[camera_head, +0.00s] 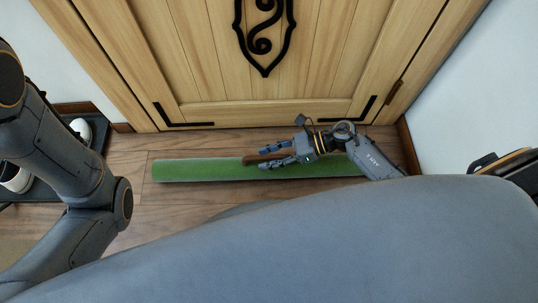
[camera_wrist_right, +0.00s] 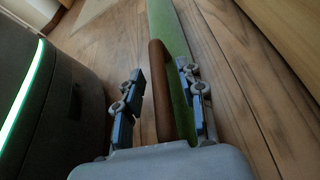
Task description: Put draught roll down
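The draught roll (camera_head: 205,170) is a long green roll lying on the floor in front of the wooden door (camera_head: 250,80). It has a brown handle (camera_head: 252,160). My right gripper (camera_head: 271,158) is low over the roll, with its fingers on either side of the handle. In the right wrist view the handle (camera_wrist_right: 157,85) stands between the open fingers (camera_wrist_right: 160,95), with a gap to the left finger. The green roll (camera_wrist_right: 168,30) runs beside the handle near the right finger; I cannot tell whether they touch. My left gripper is out of view.
A dark tray (camera_head: 98,128) with white shoes (camera_head: 80,130) stands at the left wall. A white wall (camera_head: 475,90) closes off the right side. The wooden floor (camera_head: 150,215) is bare just in front of the roll's left end.

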